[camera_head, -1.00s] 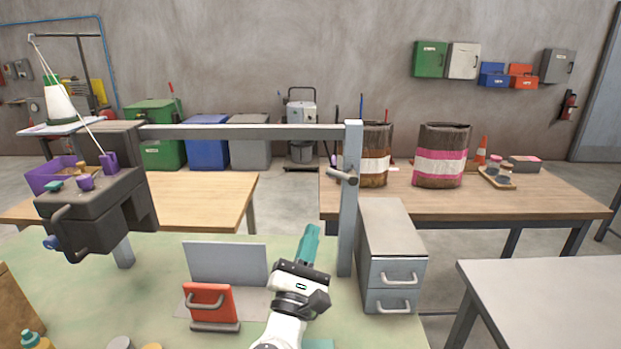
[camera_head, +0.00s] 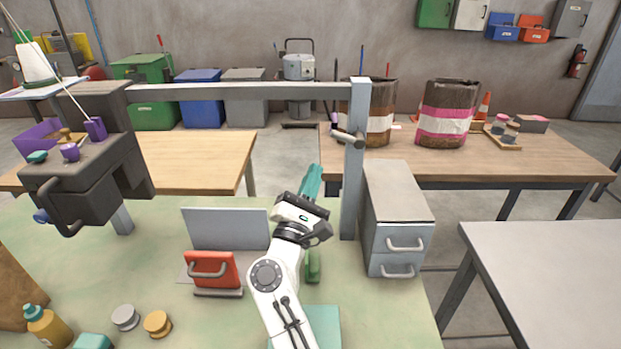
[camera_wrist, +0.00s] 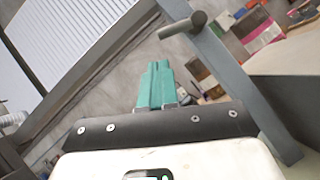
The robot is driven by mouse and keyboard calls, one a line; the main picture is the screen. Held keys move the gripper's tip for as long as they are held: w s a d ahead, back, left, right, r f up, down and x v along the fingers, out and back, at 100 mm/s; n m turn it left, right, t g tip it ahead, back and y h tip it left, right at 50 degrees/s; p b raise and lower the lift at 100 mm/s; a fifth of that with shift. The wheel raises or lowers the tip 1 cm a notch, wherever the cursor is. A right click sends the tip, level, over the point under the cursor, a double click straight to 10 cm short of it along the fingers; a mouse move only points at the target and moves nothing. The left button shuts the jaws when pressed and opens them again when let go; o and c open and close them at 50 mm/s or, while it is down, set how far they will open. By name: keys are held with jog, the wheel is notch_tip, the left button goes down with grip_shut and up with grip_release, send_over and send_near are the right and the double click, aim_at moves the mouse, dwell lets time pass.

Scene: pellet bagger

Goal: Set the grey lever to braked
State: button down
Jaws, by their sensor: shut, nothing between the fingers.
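The grey lever (camera_head: 347,137) sticks out from the upper part of the grey post at the right end of the metal frame. It shows as a short rod with a rounded end in the wrist view (camera_wrist: 183,25). My gripper (camera_head: 313,172) has teal fingers, shut and empty, pointing up and away. It is to the left of the post and below the lever, apart from it. In the wrist view the shut fingers (camera_wrist: 155,82) lie just below the lever's end in the picture. Any marking for braked cannot be made out.
The grey post (camera_head: 353,190) and crossbar (camera_head: 240,92) stand close to my arm. A grey drawer cabinet (camera_head: 400,215) stands right of the post. A yellow bottle (camera_head: 45,325) stands front left.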

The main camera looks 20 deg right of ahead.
jog(key=p+x, duration=0.1)
jog(key=x, duration=0.5)
jog(key=shift+w, duration=0.15)
jog(key=shift+d+r+m+g+h+b, duration=0.1)
jog(key=shift+r+m+g+h+b, duration=0.5)
jog(key=shift+m, duration=0.5)
notch_tip(320, 180, up, 7)
jog(key=m+g+y+b, duration=0.3)
jog(key=m+g+b, duration=0.4)
jog(key=m+b, duration=0.7)
send_over(346, 136)
jog(key=s, duration=0.2)
jog(key=shift+a+f, duration=0.1)
jog(key=shift+a, duration=0.2)
